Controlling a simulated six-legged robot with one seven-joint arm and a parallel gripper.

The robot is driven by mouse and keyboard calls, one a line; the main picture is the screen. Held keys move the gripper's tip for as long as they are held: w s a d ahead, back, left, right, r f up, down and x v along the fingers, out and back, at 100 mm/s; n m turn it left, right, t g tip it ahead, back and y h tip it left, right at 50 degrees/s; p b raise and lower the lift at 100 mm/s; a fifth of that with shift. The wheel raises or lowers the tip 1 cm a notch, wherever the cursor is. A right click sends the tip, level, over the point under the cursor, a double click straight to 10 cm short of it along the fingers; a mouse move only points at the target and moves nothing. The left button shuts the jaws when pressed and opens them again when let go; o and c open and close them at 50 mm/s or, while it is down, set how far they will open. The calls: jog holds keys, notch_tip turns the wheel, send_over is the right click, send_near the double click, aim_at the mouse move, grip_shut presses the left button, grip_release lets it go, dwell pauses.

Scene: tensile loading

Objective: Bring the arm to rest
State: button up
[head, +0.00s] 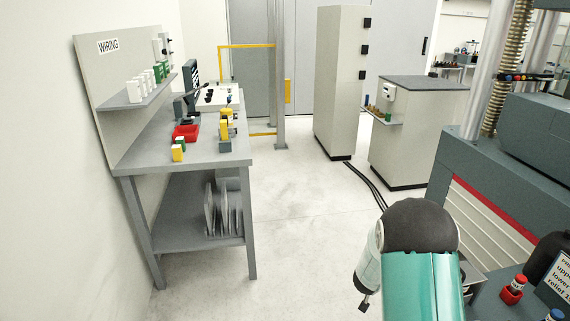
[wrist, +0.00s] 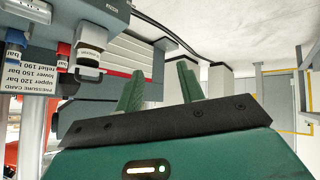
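My gripper (wrist: 158,72) shows in the wrist view with its two green fingers apart and nothing between them. In the head view my teal arm with its dark rounded joint rises at the lower right, in front of the grey machine (head: 490,215). A pale part of my arm hangs down at its left; whether my fingers show there I cannot tell. The wrist view is turned over, with the floor at its top. My gripper touches nothing that I can see.
A red-capped part (head: 514,288) and a pressure card (head: 562,272) sit close to the right of my arm. A wiring bench (head: 190,150) stands at the left. A tall cabinet (head: 340,80) and a lower one (head: 410,135) stand behind. The middle floor is clear, except for dark cables (head: 365,182).

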jog(key=s+a+r+n+y, duration=0.1)
jog(key=s+a+r+y, duration=0.15)
jog(key=a+r, duration=0.4)
jog(key=s+a+r+n+t+y, duration=0.1)
jog(key=s+a+r+y, duration=0.2)
jog(key=r, duration=0.7)
jog(key=s+a+r+n+y, duration=0.1)
jog(key=s+a+r, duration=0.35)
jog(key=r, duration=0.45)
jog(key=s+a+r+g, duration=0.1)
jog(key=s+r, duration=0.2)
jog(key=s, duration=0.9)
jog(key=s+r+n+g, duration=0.1)
jog(key=s+r, duration=0.2)
jog(key=s, duration=0.9)
jog(key=shift+a+r+g+h, duration=0.3)
jog(key=shift+a+r+h, duration=0.05)
jog(key=shift+r, duration=0.05)
